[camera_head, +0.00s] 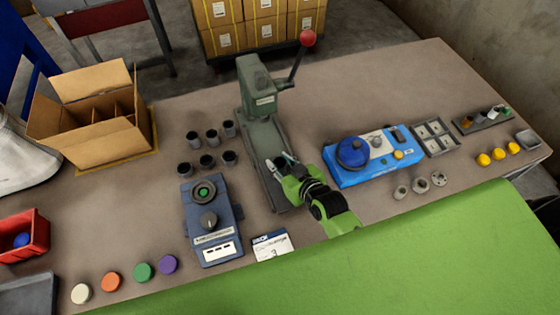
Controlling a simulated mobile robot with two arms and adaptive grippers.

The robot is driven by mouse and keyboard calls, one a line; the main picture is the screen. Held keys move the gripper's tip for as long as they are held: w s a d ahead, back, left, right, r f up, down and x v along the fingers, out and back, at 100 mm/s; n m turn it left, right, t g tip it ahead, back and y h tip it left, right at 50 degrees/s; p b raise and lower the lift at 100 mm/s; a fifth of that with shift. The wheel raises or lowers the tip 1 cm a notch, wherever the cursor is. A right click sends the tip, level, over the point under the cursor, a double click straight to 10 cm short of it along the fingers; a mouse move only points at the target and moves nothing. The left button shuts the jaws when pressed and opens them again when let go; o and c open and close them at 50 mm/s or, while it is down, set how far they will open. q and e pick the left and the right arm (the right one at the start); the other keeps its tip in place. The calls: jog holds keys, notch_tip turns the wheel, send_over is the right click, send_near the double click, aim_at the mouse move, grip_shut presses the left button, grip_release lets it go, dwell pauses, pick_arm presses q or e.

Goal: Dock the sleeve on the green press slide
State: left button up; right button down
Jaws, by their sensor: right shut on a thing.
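The green press (256,88) stands at the back middle of the table, with its long green slide bed (264,140) running toward me. A lever with a red knob (307,38) rises at its right. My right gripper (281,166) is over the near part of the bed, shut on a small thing. That thing is mostly hidden by the fingers; it seems to be the sleeve, but its shape and whether it touches the bed cannot be told. My left gripper is not in view.
Several dark cups (212,137) stand left of the press. A blue-grey device (208,222) is at the near left, and a blue unit (352,152) at the right. Grey metal rings (420,185) lie nearer. An open cardboard box (104,143) stands far left.

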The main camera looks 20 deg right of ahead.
jog(key=shift+f, duration=0.2)
jog(key=c, duration=1.9)
grip_release()
jog(key=shift+s, duration=0.1)
jog(key=shift+s+d+r+p, duration=0.1)
jog(key=shift+s+r+p, duration=0.3)
jog(key=shift+s+p, duration=0.15)
jog(key=p+v, duration=0.2)
jog(key=v, duration=0.1)
jog(key=shift+s+p, duration=0.1)
jog(key=shift+p, duration=0.25)
jog(key=p+v, duration=0.4)
jog(key=v, duration=0.2)
jog(key=shift+s, duration=0.25)
